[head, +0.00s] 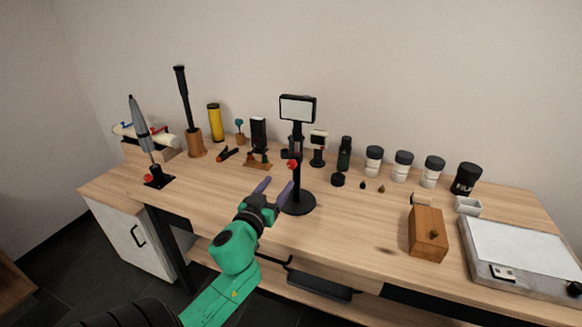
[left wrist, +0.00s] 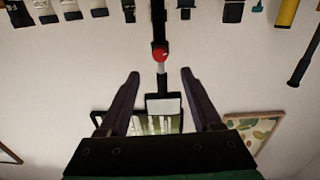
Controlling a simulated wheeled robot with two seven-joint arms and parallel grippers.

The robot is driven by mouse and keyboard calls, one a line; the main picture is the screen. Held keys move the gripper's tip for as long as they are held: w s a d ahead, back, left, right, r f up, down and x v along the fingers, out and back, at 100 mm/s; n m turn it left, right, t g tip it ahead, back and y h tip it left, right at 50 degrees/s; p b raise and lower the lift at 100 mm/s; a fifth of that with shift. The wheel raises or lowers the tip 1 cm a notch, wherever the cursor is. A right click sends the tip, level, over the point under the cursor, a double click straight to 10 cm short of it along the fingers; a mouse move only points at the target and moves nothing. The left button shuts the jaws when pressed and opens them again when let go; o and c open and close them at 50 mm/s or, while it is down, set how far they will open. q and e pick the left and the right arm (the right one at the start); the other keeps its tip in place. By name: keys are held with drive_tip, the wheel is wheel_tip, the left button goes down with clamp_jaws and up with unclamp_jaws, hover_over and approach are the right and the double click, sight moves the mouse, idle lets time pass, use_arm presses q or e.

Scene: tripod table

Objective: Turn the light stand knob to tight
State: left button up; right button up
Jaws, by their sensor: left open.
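The light stand (head: 297,185) is a black pole on a round base near the front middle of the table, with a white rectangular lamp panel (head: 297,108) on top. Its red knob (head: 292,164) sits partway up the pole. In the left wrist view, which is upside down, the red knob (left wrist: 159,54) shows near the middle, just beyond the fingertips. My green left gripper (head: 275,186) is open and empty, in front of the pole and a little below the knob. Its two fingers (left wrist: 160,75) appear either side of the pole's line, apart from the knob. My right gripper is out of view.
Several white jars with dark lids (head: 403,166) stand along the back right. A wooden box (head: 428,234) and a large white-topped device (head: 520,255) are at the front right. A grey pointed tool (head: 139,122) stands at the left.

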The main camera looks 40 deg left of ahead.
sight(291, 166)
use_arm(q)
drive_tip(key=x, duration=0.9)
drive_tip(key=shift+w+a, duration=0.15)
drive_tip(key=shift+w, duration=0.15)
clamp_jaws()
